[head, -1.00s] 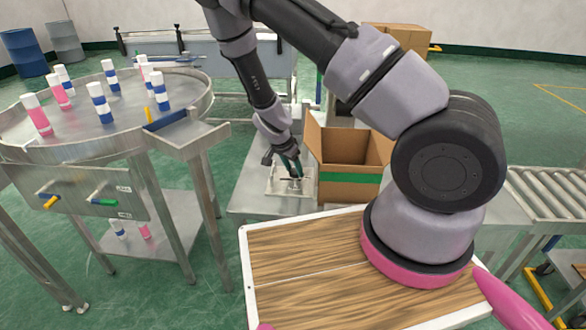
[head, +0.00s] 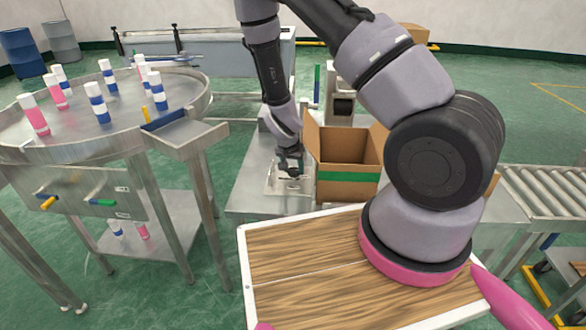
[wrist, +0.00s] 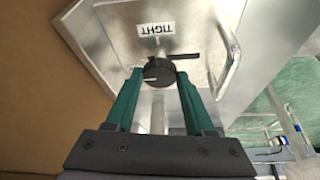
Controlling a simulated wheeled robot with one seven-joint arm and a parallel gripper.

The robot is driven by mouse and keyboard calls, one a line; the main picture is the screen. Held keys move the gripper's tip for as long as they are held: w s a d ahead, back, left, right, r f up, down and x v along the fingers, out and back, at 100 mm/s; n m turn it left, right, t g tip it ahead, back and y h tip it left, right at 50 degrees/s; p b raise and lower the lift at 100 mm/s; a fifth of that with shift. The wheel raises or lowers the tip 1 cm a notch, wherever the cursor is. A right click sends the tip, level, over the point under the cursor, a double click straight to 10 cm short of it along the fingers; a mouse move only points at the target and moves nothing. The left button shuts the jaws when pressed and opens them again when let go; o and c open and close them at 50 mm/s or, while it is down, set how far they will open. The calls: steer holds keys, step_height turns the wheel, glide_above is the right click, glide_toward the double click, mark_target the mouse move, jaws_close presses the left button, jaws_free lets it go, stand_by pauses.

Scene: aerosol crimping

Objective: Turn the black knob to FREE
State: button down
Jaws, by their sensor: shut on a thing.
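The black knob (wrist: 158,72) sits on a bare metal face in the wrist view, with a short pale mark on its side toward my gripper. A white label reading TIGHT (wrist: 155,29) shows upside down beyond it. A FREE label is not visible. My gripper (wrist: 160,76) has its two green fingers on either side of the knob, shut on it. In the head view my gripper (head: 289,168) is down at the pale metal fixture (head: 272,188) on the steel table, and it hides the knob there.
An open cardboard box (head: 347,165) stands just right of my gripper. A round steel table (head: 112,135) with several capped cans is at the left. A roller conveyor (head: 548,195) is at the right. A wooden-topped board (head: 300,255) lies in front.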

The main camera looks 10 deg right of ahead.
mark_target(293, 171)
steer(key=shift+c, duration=1.3)
jaws_free()
steer(key=shift+r, duration=0.1)
steer(key=shift+s+a+r, duration=0.1)
steer(key=shift+a+r, duration=0.05)
steer(key=shift+r, duration=0.2)
steer(key=v, duration=0.2)
steer(key=shift+s+a+r, duration=0.15)
steer(key=shift+s+r, duration=0.05)
steer(key=shift+s, duration=0.1)
steer(key=s+a, duration=0.2)
steer(key=s, duration=0.1)
steer(key=s+a, duration=0.1)
steer(key=s, duration=0.2)
steer(key=s+a, duration=0.2)
steer(key=s, duration=0.2)
steer(key=shift+a+f, duration=0.15)
steer(key=shift+a, duration=0.15)
